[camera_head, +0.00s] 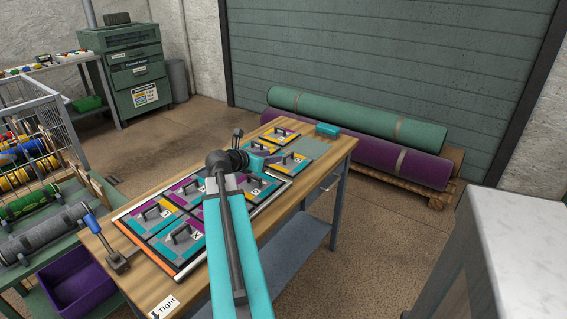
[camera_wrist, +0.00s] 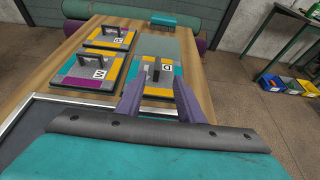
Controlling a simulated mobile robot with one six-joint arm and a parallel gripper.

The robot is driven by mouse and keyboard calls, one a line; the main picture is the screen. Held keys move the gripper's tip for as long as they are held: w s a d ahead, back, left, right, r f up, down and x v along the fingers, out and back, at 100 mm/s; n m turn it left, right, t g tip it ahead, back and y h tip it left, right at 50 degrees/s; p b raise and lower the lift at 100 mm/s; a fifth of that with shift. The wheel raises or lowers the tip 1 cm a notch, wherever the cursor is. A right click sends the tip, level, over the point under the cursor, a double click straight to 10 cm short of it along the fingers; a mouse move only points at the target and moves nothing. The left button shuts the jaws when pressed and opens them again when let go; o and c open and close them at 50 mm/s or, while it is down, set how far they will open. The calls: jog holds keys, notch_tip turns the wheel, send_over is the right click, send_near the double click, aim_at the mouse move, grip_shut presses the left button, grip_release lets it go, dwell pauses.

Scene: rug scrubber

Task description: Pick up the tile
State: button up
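In the wrist view, a tile (camera_wrist: 155,88) with teal, yellow, grey and purple patches, a dark upright handle and a white letter label lies on the wooden table. My gripper (camera_wrist: 157,82) is open, its two purple fingers pointing toward this tile, one to each side of the handle; I cannot tell their height above it. Two similar tiles, one nearer (camera_wrist: 88,70) and one farther (camera_wrist: 108,37), lie to its left. In the head view, my gripper (camera_head: 262,160) is beside a loose tile (camera_head: 290,162), partly hiding things there. Another loose tile (camera_head: 280,134) lies behind.
A framed tray (camera_head: 124,226) on the table (camera_head: 188,289) holds several handled tiles. A blue-handled tool (camera_head: 92,224) stands at the left edge. A grey-green pad (camera_head: 310,148) and teal block (camera_head: 326,129) are at the far end. Rolled rugs (camera_head: 352,118) lie behind.

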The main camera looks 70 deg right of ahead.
aim_at(288, 154)
jog(key=shift+w, duration=0.15)
jog(key=shift+d+f, duration=0.15)
jog(key=shift+d, duration=0.2)
jog(key=shift+x, duration=3.8)
jog(key=shift+f, duration=0.1)
jog(key=shift+x, duration=2.6)
jog(key=shift+a, duration=0.1)
grip_shut()
